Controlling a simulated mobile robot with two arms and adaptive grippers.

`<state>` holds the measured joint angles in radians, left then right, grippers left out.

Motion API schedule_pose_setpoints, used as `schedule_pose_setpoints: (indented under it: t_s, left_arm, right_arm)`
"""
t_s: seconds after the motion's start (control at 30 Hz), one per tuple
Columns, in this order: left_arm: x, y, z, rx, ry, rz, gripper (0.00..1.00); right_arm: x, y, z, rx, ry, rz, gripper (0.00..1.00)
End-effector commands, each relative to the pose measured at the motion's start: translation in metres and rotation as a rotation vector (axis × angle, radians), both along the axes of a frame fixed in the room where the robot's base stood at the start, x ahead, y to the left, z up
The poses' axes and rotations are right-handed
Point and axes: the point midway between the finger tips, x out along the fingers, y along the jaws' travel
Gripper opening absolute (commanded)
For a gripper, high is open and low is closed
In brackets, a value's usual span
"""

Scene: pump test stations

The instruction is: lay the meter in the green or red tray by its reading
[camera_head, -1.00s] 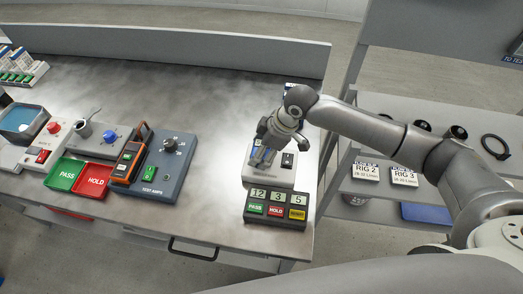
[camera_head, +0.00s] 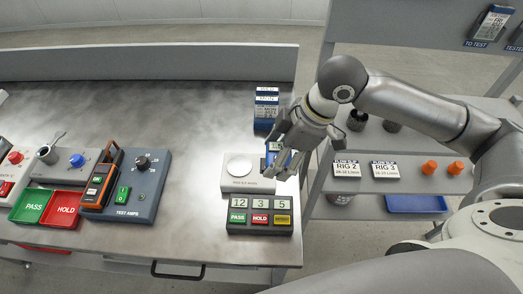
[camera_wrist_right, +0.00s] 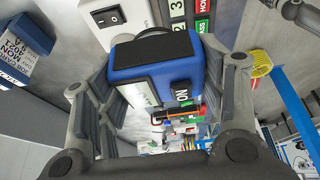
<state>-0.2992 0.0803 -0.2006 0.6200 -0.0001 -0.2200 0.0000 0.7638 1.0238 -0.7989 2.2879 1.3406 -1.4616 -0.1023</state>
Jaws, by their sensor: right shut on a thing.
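My right gripper (camera_head: 284,158) is shut on a blue device (camera_head: 273,152) with a white face, beside the white-disc unit. In the right wrist view the same blue device (camera_wrist_right: 155,62) sits between the fingers, with a black top and a black patch marked ON. An orange handheld meter (camera_head: 101,181) rests on the blue-grey TEST AMPS station, far left of my gripper; its reading is too small to tell. The green PASS tray (camera_head: 31,207) and red HOLD tray (camera_head: 65,209) lie side by side left of it and look empty. My left gripper is not in view.
A white unit with a round disc (camera_head: 240,168) stands behind a counter box (camera_head: 260,218) with PASS, HOLD and yellow buttons. Blue-and-white boxes (camera_head: 266,110) stand behind. Shelves (camera_head: 405,207) on the right hold rig boxes and orange caps. The bench's middle is clear.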

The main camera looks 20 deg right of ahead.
Motion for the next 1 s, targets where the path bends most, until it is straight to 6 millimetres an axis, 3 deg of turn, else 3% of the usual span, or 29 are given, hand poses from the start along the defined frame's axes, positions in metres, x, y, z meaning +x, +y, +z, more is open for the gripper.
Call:
schedule_pose_setpoints:
  t_s: [0.2, 0.47, 1.0]
  left_arm:
    - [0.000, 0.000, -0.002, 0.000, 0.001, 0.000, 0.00]
    - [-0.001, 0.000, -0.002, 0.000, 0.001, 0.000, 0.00]
    - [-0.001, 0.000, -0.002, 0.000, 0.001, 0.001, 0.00]
  right_arm:
    - [-0.011, -0.007, 0.006, 0.000, -0.002, -0.002, 0.27]
    - [-0.008, -0.008, 0.007, 0.001, -0.003, -0.062, 0.27]
    - [0.041, -0.017, 0.016, 0.004, -0.007, -0.820, 0.27]
